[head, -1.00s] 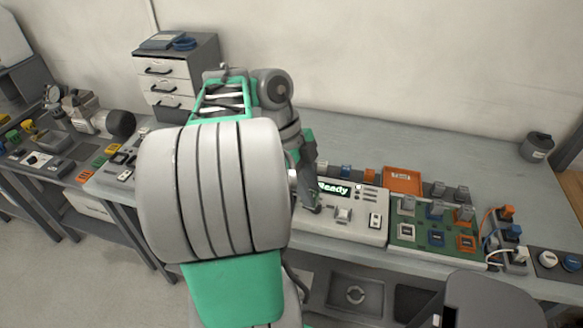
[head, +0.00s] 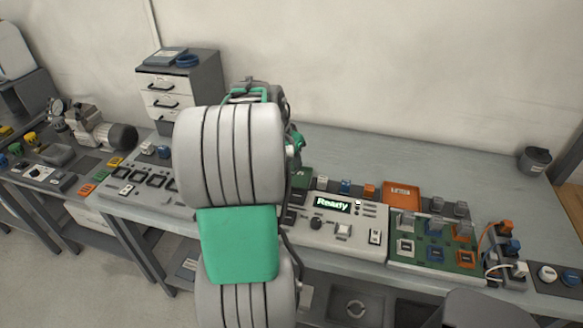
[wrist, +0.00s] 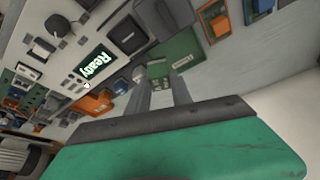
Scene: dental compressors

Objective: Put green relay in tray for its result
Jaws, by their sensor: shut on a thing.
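My gripper (wrist: 161,88) shows in the wrist view, its fingers shut on a small relay (wrist: 158,71), mostly hidden between the fingertips. Its colour is hard to make out; it looks greenish-grey. Behind the fingertips is a green tray (wrist: 182,50) with a pale label; the gap between relay and tray cannot be judged. In the head view my arm hides the gripper, and only part of the green tray (head: 301,178) shows beside the arm. An orange tray (head: 402,193) with a label stands to the right.
A white tester (head: 322,236) with a lit "Ready" display (head: 332,203) stands in front of the trays. A green board (head: 433,246) with coloured relays is to its right. Grey drawers (head: 178,88) stand at the back left.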

